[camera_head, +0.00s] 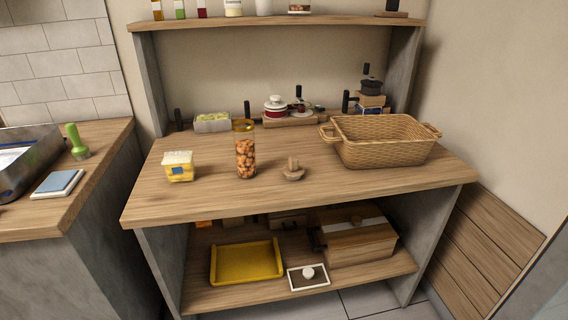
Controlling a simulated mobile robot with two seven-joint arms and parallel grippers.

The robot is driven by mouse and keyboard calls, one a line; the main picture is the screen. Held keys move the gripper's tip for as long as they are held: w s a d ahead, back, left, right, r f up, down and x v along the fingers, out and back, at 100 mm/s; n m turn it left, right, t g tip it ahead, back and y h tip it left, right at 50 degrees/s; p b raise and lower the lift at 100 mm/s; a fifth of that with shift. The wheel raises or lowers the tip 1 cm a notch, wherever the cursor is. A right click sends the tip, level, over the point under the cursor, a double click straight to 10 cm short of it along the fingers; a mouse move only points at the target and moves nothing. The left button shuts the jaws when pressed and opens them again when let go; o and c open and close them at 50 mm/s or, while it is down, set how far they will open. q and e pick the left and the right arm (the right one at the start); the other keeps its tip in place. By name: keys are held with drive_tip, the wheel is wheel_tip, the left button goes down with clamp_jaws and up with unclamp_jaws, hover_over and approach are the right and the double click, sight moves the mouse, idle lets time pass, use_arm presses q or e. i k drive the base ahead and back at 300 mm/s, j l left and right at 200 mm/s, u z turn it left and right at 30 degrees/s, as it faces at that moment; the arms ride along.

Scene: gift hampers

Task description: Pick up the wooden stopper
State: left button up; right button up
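The wooden stopper (292,170) is a small light-brown piece with a round wide base and a narrower knob on top. It stands upright on the wooden table (225,205), right of the middle jar. A tall clear jar (245,152) with brown nut-like pieces and an amber rim stands just left of the stopper, apart from it. Neither of my grippers shows in the head view.
A wicker basket (381,142) stands at the table's right. A yellow and white tub (179,166) stands at the left. Small pots and a green-filled container (212,122) line the back. The table front is clear. A yellow tray (247,262) and wooden box (356,238) sit below.

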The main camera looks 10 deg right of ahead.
sight(293, 172)
drive_tip(key=i+j+z, duration=0.4)
drive_tip(key=i+j, duration=0.5)
drive_tip(key=j, duration=0.1)
